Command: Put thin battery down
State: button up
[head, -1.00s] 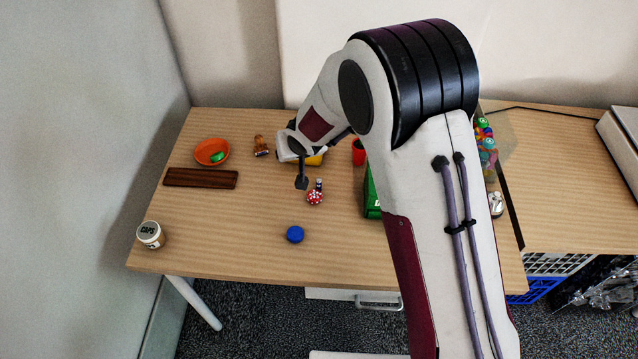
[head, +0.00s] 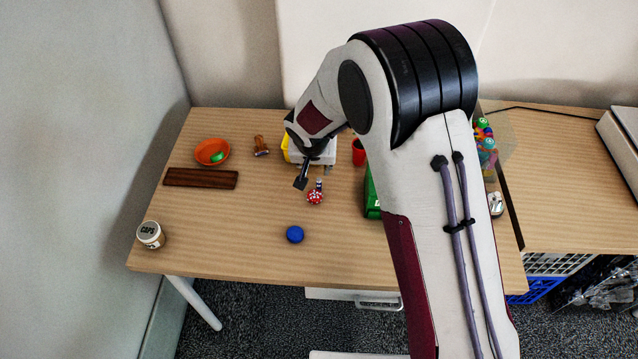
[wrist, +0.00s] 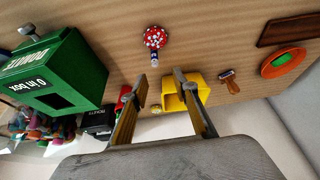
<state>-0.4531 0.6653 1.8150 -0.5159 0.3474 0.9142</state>
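My gripper (head: 314,177) hangs over the back middle of the table. In the wrist view its two fingers (wrist: 160,84) stand apart with nothing held between them. A small slim dark-and-pale piece (head: 319,185) is next to a red, white-spotted toy (head: 315,198). In the wrist view this piece (wrist: 155,61) also lies close to the spotted toy (wrist: 155,38), beyond the fingertips. It may be the thin battery, or part of the toy; I cannot tell. No other battery is clearly visible.
A yellow container (wrist: 174,103) is beside one finger. A green box (wrist: 88,75) stands to the other side. An orange bowl (head: 212,151), brown tray (head: 200,178), caps jar (head: 150,235) and blue disc (head: 295,234) are on the table. The front middle is mostly clear.

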aim_at(319, 179)
jog(key=shift+x, duration=1.2)
jog(key=shift+w+d+f, duration=0.1)
jog(key=shift+d+f, duration=0.15)
jog(key=shift+f, duration=0.55)
jog(key=shift+d+f, duration=0.2)
jog(key=shift+f, duration=0.65)
jog(key=shift+x, duration=1)
jog(key=shift+w, duration=0.1)
grip_shut()
